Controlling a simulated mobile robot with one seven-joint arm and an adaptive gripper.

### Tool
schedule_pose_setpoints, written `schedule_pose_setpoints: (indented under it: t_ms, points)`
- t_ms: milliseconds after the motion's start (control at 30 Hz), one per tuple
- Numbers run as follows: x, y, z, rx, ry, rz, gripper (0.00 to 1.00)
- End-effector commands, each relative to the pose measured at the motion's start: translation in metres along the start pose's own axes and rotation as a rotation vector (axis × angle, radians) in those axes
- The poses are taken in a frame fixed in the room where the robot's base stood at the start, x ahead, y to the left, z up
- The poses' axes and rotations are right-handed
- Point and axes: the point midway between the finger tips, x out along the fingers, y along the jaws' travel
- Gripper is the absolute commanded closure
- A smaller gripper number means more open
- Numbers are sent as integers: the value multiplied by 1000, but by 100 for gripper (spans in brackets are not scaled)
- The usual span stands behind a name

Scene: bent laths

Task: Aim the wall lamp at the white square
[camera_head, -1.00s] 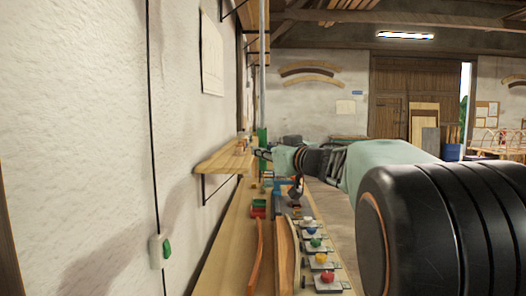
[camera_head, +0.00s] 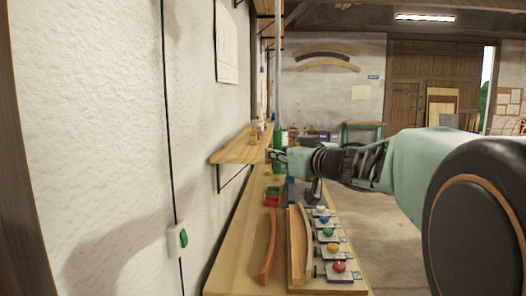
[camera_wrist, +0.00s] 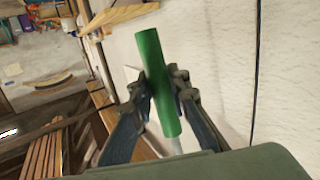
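A green handle (camera_head: 277,138) sits on a thin grey vertical rod (camera_head: 277,75) beside the wall shelf. My gripper (camera_head: 276,156) is at this handle. In the wrist view the green handle (camera_wrist: 158,85) lies between my two fingers (camera_wrist: 162,88), which appear to touch it on both sides. The rod runs on from the handle's lower end. No lamp head can be made out. A pale sheet (camera_head: 227,40) hangs on the near left wall and a smaller pale square (camera_head: 361,92) on the far wall; I cannot tell whether either is the white square.
A wooden shelf (camera_head: 236,149) juts from the wall just left of my gripper. A green switch (camera_head: 183,239) hangs on a cable. Open floor lies right.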

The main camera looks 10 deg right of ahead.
Motion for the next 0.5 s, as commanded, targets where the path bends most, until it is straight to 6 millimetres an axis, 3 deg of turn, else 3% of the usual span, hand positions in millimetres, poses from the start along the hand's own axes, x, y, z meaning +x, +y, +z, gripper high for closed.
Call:
schedule_pose_setpoints:
  t_ms: [167,500]
  points:
    - [0,0,0,0,0,0,66]
    - [0,0,-3,-1,1,-1,66]
